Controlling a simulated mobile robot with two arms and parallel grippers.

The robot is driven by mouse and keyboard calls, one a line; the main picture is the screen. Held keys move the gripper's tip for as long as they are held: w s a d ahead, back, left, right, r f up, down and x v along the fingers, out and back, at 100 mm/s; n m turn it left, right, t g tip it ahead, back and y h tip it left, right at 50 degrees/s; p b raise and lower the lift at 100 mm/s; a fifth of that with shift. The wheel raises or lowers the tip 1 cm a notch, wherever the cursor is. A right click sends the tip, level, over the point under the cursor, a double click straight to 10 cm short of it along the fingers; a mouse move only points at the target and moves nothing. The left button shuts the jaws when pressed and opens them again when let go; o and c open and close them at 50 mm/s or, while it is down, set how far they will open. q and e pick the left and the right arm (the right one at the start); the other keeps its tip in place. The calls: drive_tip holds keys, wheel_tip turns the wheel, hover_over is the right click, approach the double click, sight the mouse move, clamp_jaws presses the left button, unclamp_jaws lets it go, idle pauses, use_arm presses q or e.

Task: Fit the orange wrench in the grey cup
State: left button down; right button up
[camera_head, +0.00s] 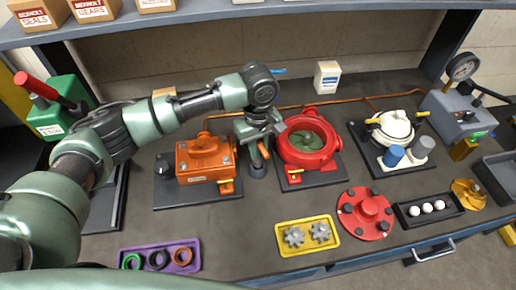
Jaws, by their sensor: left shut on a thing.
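My left gripper (262,137) reaches in from the left and points down over the middle of the bench. It is shut on the orange wrench (264,150), of which a short orange piece shows below the jaws. The grey cup (257,171), small and dark, stands on the bench directly below, between the orange motor and the red pump. The wrench's lower end overlaps the cup's top in the picture; I cannot tell whether it is inside or just above. The jaws hide the rest of the wrench. My right gripper is out of view.
The orange motor (205,160) stands close left of the cup, the red pump (308,143) close right. In front lie a yellow tray (288,252) with gears, a purple tray (187,268) with rings and a red flange (367,212). Bare bench lies in front of the cup.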

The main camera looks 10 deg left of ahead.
use_arm(q)
drive_tip(key=shift+f, duration=1)
drive_tip(key=shift+f, duration=0.85)
drive_tip(key=c, duration=1.3)
unclamp_jaws()
drive_tip(key=shift+r+p, duration=0.35)
drive_tip(key=shift+p, duration=0.15)
wheel_tip(320, 180, up, 4)
drive_tip(key=p, duration=0.4)
drive_tip(key=shift+f+p, duration=0.25)
drive_tip(key=shift+p, duration=0.1)
drive_tip(key=shift+r+p, duration=0.9)
drive_tip(key=shift+r, duration=0.05)
